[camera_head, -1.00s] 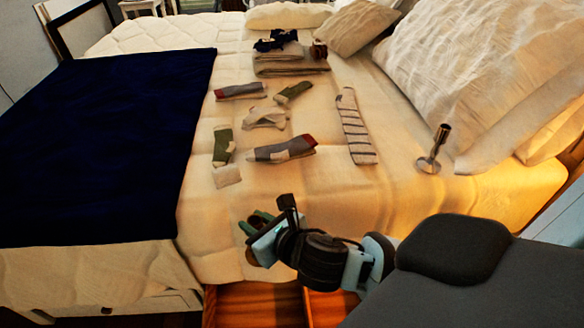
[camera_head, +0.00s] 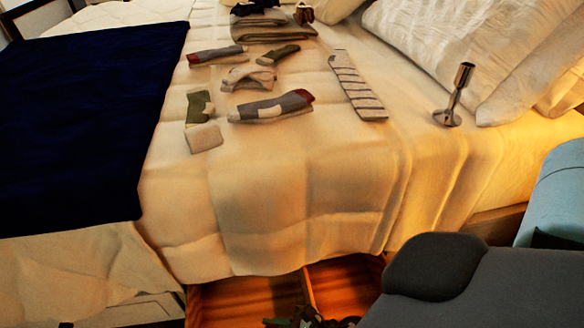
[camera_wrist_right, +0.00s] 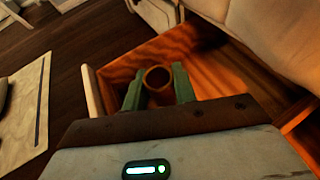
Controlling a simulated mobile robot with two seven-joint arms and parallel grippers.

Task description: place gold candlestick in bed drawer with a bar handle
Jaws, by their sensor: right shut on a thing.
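The gold candlestick (camera_wrist_right: 158,79) shows end-on as a brownish-gold round rim between the green fingers of my right gripper (camera_wrist_right: 158,86) in the right wrist view. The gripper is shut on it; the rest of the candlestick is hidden. An open wooden bed drawer (camera_head: 240,299) with an orange-brown inside and a divider shows under the bed in the head view. In the wrist view the drawer (camera_wrist_right: 133,65) lies behind and below the candlestick. In the head view the right gripper (camera_head: 293,322) is at the bottom edge, over the drawer, mostly cut off. No handle on this drawer is visible. My left gripper is out of view.
A silver-looking candlestick (camera_head: 456,95) stands on the bed at right, near the pillows (camera_head: 470,45). A dark blue blanket (camera_head: 80,130) covers the left. The bed's edge overhangs the drawer.

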